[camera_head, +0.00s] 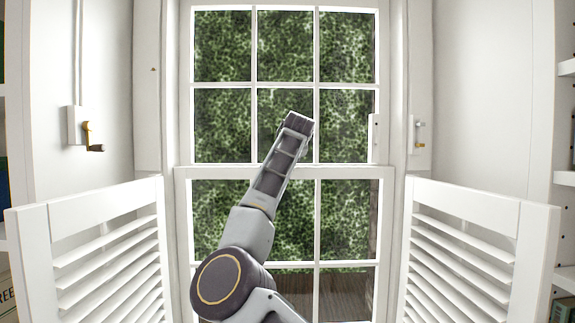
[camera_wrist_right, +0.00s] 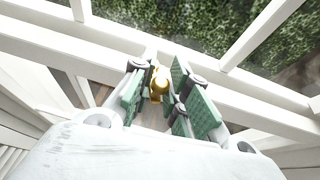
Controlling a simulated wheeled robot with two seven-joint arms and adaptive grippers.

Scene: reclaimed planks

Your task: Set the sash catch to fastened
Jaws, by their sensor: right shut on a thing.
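The sash catch (camera_wrist_right: 158,84) shows in the right wrist view as a small brass piece on the white rail of the window. My right gripper (camera_wrist_right: 159,90) has its green-padded fingers on either side of the brass piece and is shut on it. How far the catch is turned cannot be told. In the head view one of my arms reaches up across the middle of the window (camera_head: 284,172) and hides the catch and the gripper. My left gripper is not in view.
Louvred white shutters stand open at the left (camera_head: 105,255) and right (camera_head: 470,260). A brass crank on a wall box (camera_head: 88,135) is at the left. A small brass-and-white fitting (camera_head: 420,134) is on the right wall. Shelves line both outer edges.

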